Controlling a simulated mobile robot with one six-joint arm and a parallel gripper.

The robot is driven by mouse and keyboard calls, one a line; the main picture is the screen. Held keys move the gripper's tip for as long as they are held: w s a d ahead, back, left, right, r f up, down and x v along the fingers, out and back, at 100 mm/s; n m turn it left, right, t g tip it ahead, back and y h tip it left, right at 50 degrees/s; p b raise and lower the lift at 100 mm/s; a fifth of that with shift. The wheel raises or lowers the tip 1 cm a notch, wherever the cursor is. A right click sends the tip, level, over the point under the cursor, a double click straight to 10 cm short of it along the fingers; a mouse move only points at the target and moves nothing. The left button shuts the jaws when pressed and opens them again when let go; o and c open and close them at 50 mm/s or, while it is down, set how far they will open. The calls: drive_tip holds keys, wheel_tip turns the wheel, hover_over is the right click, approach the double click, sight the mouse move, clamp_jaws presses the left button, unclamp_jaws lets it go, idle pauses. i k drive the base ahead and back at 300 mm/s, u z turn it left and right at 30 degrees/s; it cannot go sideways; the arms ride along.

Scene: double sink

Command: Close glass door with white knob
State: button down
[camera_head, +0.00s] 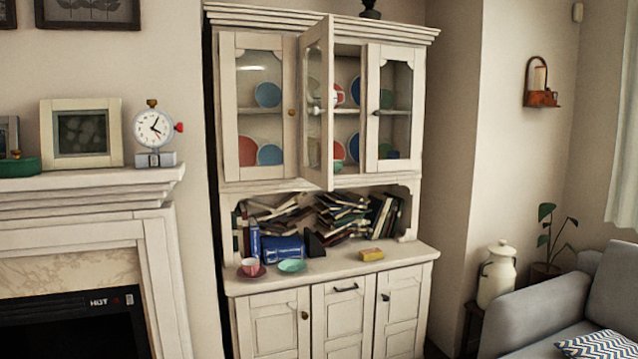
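A white cabinet (420,210) stands against the wall, with three glass doors in its upper part. The middle glass door (326,60) is swung out toward me, hinged on its left side, and I see it at a steep angle. The left glass door (240,100) is shut and has a brass-coloured knob (291,112). The right glass door (408,75) looks shut. My gripper is not in view.
Plates and cups stand on the shelves behind the doors. A mantel (90,190) is at left, a grey sofa (545,310) at right.

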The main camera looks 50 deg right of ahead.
sight(322, 33)
drive_tip(key=i, duration=0.9)
drive_tip(key=u, duration=0.05)
